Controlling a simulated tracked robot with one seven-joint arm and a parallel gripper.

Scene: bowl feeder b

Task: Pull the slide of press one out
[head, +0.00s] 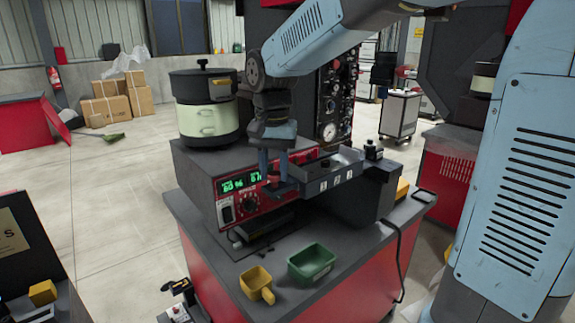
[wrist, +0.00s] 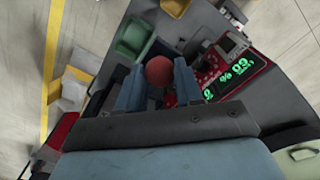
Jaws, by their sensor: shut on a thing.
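My gripper (head: 277,172) points down in front of the red control panel in the head view. Its two blue fingers are shut on a round red knob (wrist: 159,70), which shows between the fingertips in the wrist view. The knob also shows as a small red spot (head: 273,178) in the head view. A dark, flat part (head: 286,191) just under the fingers looks like the slide that carries the knob. My fingers hide much of it, and I cannot tell how far out it stands.
A grey control box (head: 202,180) with green digits carries the pale feeder bowl (head: 208,119). A dark track (head: 335,172) runs to the right. A green bin (head: 311,264) and a yellow scoop (head: 257,283) stand at the bench's front. Bare bench top lies left of them.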

